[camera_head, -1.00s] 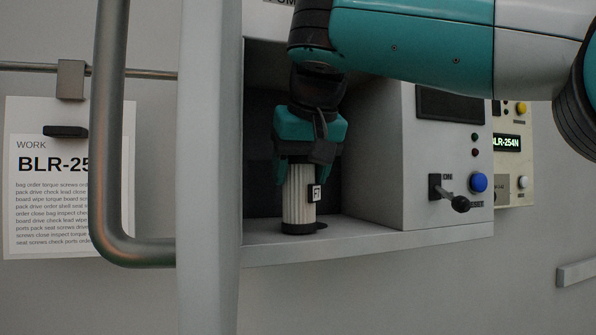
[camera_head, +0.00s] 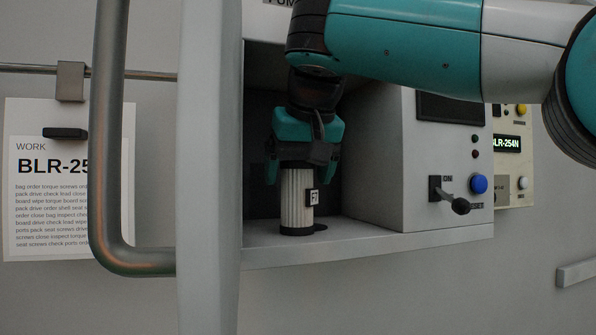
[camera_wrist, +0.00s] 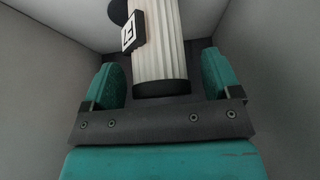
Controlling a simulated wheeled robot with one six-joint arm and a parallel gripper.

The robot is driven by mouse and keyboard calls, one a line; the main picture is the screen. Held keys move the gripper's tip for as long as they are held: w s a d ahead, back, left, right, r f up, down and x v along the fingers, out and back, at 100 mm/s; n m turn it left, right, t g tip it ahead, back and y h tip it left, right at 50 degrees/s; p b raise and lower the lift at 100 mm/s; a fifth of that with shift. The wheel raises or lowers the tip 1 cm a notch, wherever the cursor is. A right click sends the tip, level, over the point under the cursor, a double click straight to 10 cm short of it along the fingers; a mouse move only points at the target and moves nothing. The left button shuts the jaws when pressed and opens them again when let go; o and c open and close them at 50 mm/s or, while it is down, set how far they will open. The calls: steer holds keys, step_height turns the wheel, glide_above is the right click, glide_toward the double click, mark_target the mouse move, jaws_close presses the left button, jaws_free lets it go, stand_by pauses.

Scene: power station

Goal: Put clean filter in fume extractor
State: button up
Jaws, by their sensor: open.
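The filter (camera_head: 297,205), a white pleated cylinder with dark end caps and a tag marked F, stands upright on the floor of the fume extractor's open compartment (camera_head: 375,238). It also shows in the wrist view (camera_wrist: 158,45), between and beyond the fingers. My gripper (camera_head: 300,178) is inside the compartment, pointing down over the filter's top. In the wrist view, its teal fingers (camera_wrist: 160,78) stand apart on either side of the filter, with visible gaps. A dark round piece (camera_head: 320,227) shows at the filter's base; whether the filter sits on it is unclear.
An open door panel with a big bent handle (camera_head: 109,150) stands left of the compartment. Right of it, the control face has a lever (camera_head: 455,203), a blue button (camera_head: 479,183) and a dark screen (camera_head: 450,107). A work sheet (camera_head: 50,200) hangs far left.

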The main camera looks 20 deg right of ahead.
steer(key=p+v, duration=0.4)
steer(key=v, duration=0.3)
steer(key=shift+f, duration=0.1)
